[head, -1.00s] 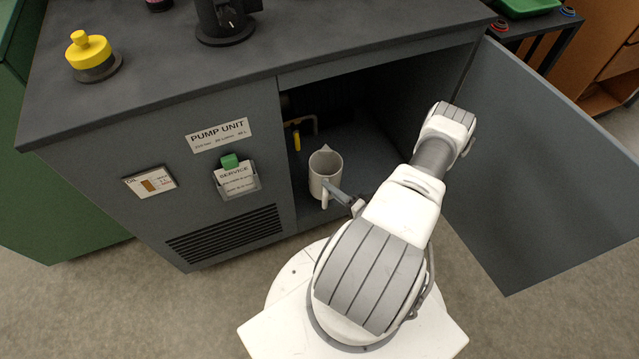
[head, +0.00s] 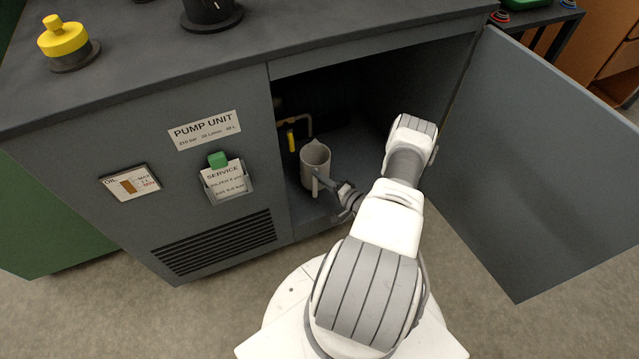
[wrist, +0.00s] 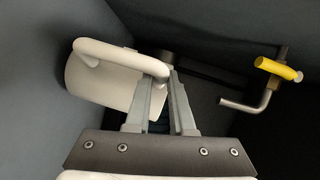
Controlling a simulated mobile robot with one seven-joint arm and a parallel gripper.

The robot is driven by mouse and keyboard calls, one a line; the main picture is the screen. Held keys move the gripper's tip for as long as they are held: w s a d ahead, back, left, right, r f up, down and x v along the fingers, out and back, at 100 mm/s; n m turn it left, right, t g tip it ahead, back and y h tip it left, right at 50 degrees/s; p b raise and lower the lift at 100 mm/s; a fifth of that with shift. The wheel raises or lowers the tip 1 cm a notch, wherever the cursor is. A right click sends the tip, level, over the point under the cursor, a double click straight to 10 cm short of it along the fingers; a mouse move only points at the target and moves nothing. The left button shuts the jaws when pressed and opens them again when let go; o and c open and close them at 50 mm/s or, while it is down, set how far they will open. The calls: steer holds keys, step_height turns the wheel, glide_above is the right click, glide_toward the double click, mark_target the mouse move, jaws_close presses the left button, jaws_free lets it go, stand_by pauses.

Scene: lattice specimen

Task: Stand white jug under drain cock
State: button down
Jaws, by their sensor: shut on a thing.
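The white jug (head: 314,160) is upright inside the open cabinet of the pump unit, near its front left. It also shows in the wrist view (wrist: 100,85), with its handle toward my gripper. My gripper (wrist: 168,80) is shut on the jug's handle; it also shows in the head view (head: 322,180). The drain cock, a bent metal pipe (wrist: 258,103) with a yellow lever (wrist: 279,69), is apart from the jug in the wrist view. In the head view its yellow lever (head: 291,140) is behind and left of the jug. The contact under the jug's base is unclear.
The cabinet door (head: 545,165) stands open to the right. The pump unit's front panel (head: 140,225) bounds the opening on the left, and its top (head: 330,35) overhangs it. The cabinet floor right of the jug looks clear.

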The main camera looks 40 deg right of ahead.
steer(key=shift+f, duration=0.85)
steer(key=c, duration=0.8)
jaws_free()
steer(key=shift+f, duration=0.1)
steer(key=shift+s, duration=0.1)
